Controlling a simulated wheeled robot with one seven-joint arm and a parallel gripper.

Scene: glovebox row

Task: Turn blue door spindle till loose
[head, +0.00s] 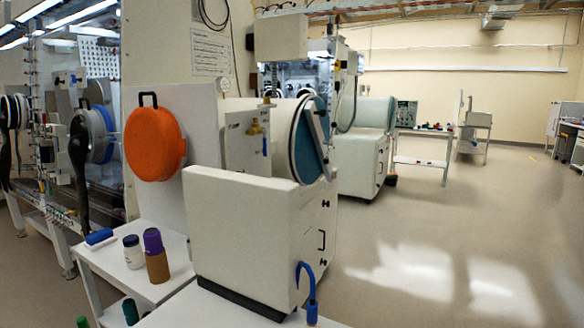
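A blue round door (308,150) closes the end of a large white cylinder (285,135) in the middle of the head view. It is seen nearly edge-on, facing right. A grey bar (316,125) runs up and down across its face. The spindle at the bar's middle is too small and side-on to make out clearly, and I cannot tell how tight it is. My gripper is not in view.
A white cabinet (250,235) stands below the cylinder. A blue hooked piece (307,285) rises at its front. An orange round cover (153,143) is to the left. Bottles, one brown with a purple cap (155,255), stand on a white table. Open floor (430,250) lies right.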

